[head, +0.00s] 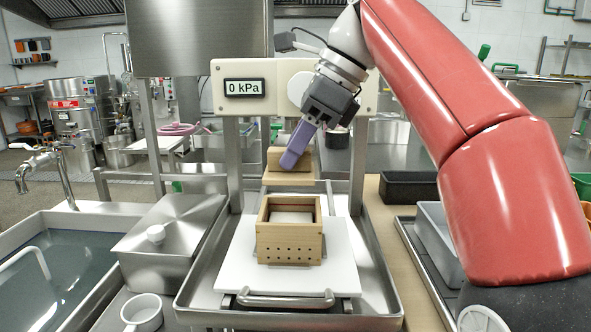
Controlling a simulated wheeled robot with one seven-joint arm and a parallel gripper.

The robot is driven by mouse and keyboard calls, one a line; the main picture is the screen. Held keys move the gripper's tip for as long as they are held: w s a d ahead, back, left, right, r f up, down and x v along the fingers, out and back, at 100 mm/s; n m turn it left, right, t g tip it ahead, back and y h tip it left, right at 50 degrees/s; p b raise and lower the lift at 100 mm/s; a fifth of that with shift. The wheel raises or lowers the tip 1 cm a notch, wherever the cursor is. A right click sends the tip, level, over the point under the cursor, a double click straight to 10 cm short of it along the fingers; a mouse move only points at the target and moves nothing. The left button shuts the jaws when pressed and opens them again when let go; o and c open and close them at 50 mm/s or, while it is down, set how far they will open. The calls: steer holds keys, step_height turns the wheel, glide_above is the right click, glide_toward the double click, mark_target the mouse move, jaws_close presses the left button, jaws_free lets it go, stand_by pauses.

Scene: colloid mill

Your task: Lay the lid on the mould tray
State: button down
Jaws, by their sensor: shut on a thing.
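My gripper (290,160) has purple fingers and is shut on the lid's raised block, coming down at a slant from the upper right. The nearer finger hides part of the block, and the far finger is hidden.
The press's beam with a "0 kPa" display (245,87) is just behind my gripper, between steel posts. A steel drip tray (375,285) surrounds the white board (235,268). A water-filled sink (60,265), lidded steel box (165,245) and white mug (142,312) are left.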

steer(key=shift+r, duration=1)
